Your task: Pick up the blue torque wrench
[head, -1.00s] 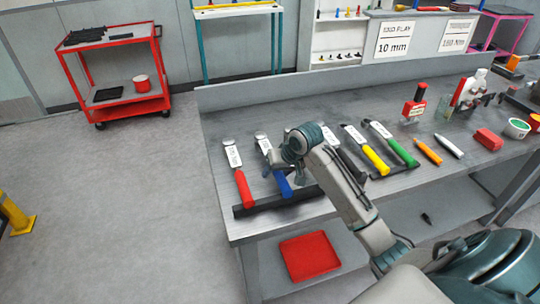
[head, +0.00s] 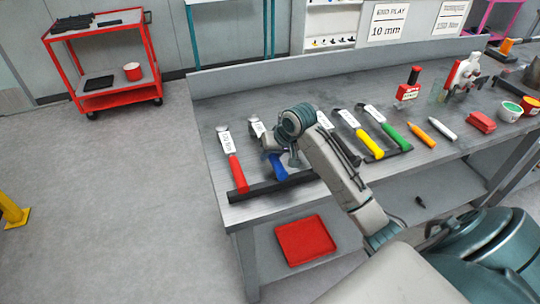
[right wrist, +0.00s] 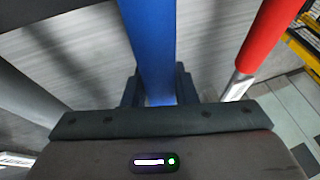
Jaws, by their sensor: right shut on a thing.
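The blue torque wrench (head: 277,166) lies among a row of wrenches on the grey workbench, its handle end near the black rack bar. My right gripper (head: 272,148) is over it, and the wrist partly hides the gripper and the wrench's middle. In the right wrist view the blue handle (right wrist: 150,45) runs between the two dark fingers (right wrist: 158,90), which are shut on it. I cannot tell for sure whether the wrench is clear of its rest. My left gripper is not in view.
A red-handled wrench (head: 236,172) lies close to the left of the blue one. Yellow (head: 368,143) and green (head: 394,137) wrenches lie to the right. The black rack bar (head: 262,189) runs along the front. A red tray (head: 305,240) sits on the shelf below.

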